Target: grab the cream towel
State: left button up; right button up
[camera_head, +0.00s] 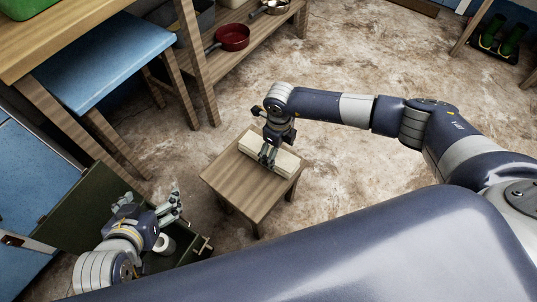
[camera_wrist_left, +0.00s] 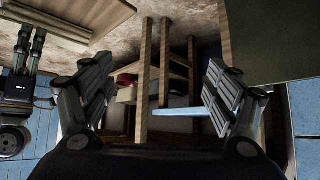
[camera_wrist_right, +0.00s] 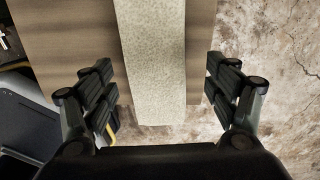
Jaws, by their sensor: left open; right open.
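The cream towel (camera_head: 286,160) lies as a long folded block on a small wooden stool (camera_head: 226,179). In the right wrist view the cream towel (camera_wrist_right: 154,60) runs between the two fingers, with a gap on each side. My right gripper (camera_head: 267,155) is open, pointing down over the towel's middle, and hides part of it; its fingers also show in the right wrist view (camera_wrist_right: 160,95). I cannot tell how far the fingertips are above the stool top. My left gripper (camera_head: 172,204) is open and empty, above a dark green open box at the lower left.
The dark green box (camera_head: 80,204) stands left of the stool, with a white roll (camera_head: 164,244) by it. A blue-topped stool (camera_head: 110,66) and a wooden shelf with a red pan (camera_head: 233,37) are behind. The floor right of the stool is clear.

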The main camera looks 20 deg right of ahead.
aim_at(276, 159)
jog(key=f, duration=0.1)
jog(key=f+b, duration=0.1)
jog(key=f, duration=0.1)
jog(key=shift+s+a+f, duration=0.2)
jog(key=shift+f, duration=0.35)
pick_arm(q)
jog(key=w+d+r+t+h, duration=0.1)
jog(key=w+d+r+t, duration=0.1)
jog(key=w+r+t, duration=0.1)
notch_tip(276, 159, up, 2)
jog(key=shift+w+r+t, duration=0.1)
jog(key=shift+w+t, duration=0.3)
jog(key=shift+w, duration=0.5)
pick_arm(e)
jog(key=shift+c, duration=0.6)
jog(key=c, duration=1.1)
